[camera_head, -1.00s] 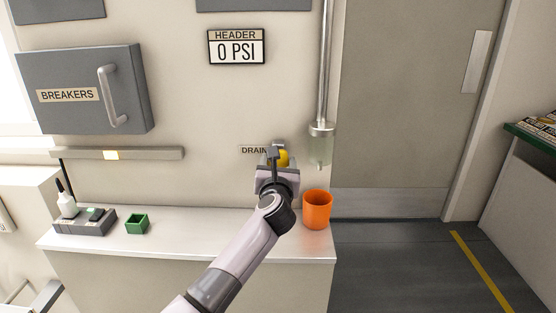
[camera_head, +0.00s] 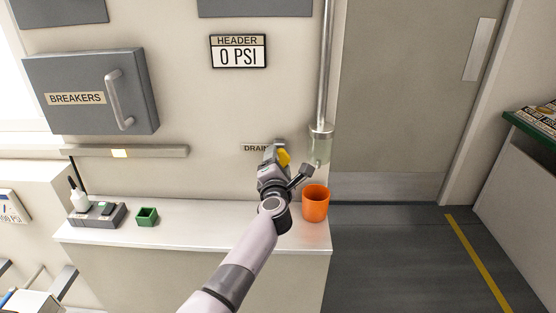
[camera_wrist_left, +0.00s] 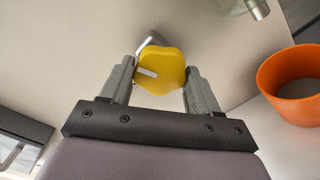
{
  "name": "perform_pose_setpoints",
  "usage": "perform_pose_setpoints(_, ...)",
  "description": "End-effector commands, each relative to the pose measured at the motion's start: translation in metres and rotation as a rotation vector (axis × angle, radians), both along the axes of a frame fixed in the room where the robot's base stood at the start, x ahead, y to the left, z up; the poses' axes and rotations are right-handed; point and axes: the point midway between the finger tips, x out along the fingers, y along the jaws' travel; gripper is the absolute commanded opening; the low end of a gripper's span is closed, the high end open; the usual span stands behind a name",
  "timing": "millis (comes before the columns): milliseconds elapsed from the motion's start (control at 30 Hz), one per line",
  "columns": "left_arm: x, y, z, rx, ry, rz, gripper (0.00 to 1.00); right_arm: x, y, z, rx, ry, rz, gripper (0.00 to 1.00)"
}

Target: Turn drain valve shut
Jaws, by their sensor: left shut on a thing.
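The drain valve's yellow knob (camera_head: 283,157) shows on the wall beside the label "DRAIN" (camera_head: 255,148). My left gripper (camera_head: 279,158) is at the knob and partly covers it in the head view. In the left wrist view the yellow knob (camera_wrist_left: 160,72), with a pale mark on its face, sits between the two fingers of my left gripper (camera_wrist_left: 160,82). The fingers are shut on it from both sides. A grey metal fitting (camera_wrist_left: 152,42) shows behind the knob. My right gripper is not in view.
An orange cup (camera_head: 315,203) stands on the counter (camera_head: 200,236) right of my gripper, under a clear bowl on a pipe (camera_head: 321,145). A green box (camera_head: 147,217) and a grey holder (camera_head: 97,215) stand at left. The header display (camera_head: 238,52) reads 0 PSI.

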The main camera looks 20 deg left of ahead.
Motion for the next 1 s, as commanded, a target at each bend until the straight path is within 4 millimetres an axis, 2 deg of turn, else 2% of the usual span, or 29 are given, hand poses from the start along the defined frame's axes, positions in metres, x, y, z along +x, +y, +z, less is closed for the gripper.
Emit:
perform_pose_setpoints(433, -0.0004, -0.0004, -0.0003, 0.256, 0.075, -0.002, 0.31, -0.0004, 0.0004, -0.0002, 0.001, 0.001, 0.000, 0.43)
perform_pose_setpoints(1000, -0.0003, 0.0001, 0.0000, 0.313, 0.091, -0.001, 0.31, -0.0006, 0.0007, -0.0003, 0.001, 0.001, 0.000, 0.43)
